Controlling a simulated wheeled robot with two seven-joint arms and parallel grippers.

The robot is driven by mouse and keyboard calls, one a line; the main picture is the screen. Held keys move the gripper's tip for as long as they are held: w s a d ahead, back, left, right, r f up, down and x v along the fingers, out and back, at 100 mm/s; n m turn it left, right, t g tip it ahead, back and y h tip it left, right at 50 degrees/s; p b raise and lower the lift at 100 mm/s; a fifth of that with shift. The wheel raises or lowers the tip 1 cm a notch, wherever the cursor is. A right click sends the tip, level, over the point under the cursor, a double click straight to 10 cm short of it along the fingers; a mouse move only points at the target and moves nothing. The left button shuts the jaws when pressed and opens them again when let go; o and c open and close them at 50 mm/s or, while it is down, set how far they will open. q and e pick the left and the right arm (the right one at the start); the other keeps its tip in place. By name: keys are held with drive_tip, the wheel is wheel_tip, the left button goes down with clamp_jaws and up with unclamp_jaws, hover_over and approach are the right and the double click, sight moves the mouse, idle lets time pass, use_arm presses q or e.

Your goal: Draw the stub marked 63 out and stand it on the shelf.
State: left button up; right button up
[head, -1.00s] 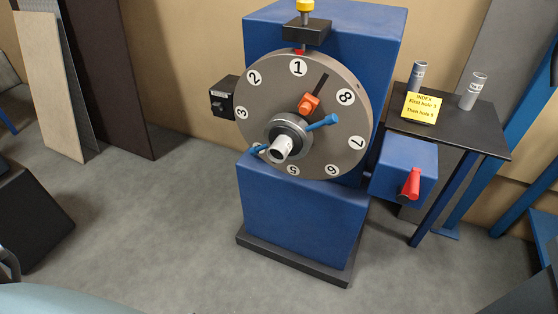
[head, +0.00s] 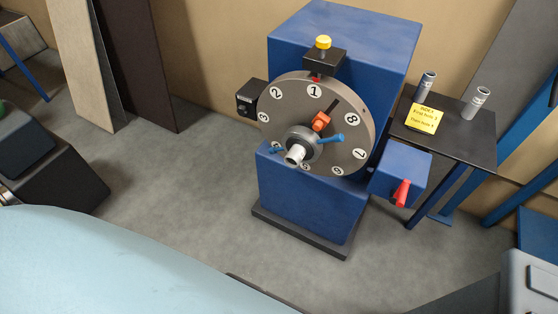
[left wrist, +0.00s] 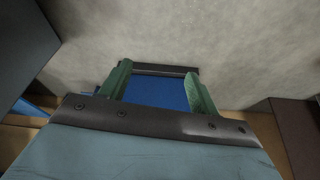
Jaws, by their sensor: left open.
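A blue machine (head: 340,50) carries a round grey disc (head: 350,150) with numbered marks, 1 at the top under a black block. A pale stub (head: 295,156) sticks out of the hub at the disc's lower middle; no marking on it can be read. The dark shelf (head: 455,147) stands to the right of the machine. Two grey labelled cylinders stand on it, one at the left (head: 426,85) and one at the right (head: 476,102); their labels are too small to read. My left gripper (left wrist: 160,85), with green fingers, is open and empty in the left wrist view. My right gripper is not seen.
A blue box with a red handle (head: 402,193) juts out beside the machine. A blue lever (head: 330,139) and an orange knob (head: 321,121) sit near the hub. Floor left of the machine is clear.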

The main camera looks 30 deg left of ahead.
use_arm(q)
drive_tip(key=w+d+r+t, duration=0.1)
drive_tip(key=w+r+t, duration=0.35)
drive_tip(key=w, duration=0.75)
drive_tip(key=n+t+p, duration=0.2)
drive_tip(key=t, duration=0.2)
approach(291, 160)
drive_tip(key=x, duration=0.3)
drive_tip(key=b+x, duration=0.7)
drive_tip(key=x, duration=0.1)
drive_tip(key=shift+w+f, duration=0.15)
drive_tip(key=shift+f, duration=0.25)
drive_tip(key=shift+w+b, duration=0.3)
drive_tip(key=shift+b, duration=0.1)
drive_tip(key=shift+p, duration=0.6)
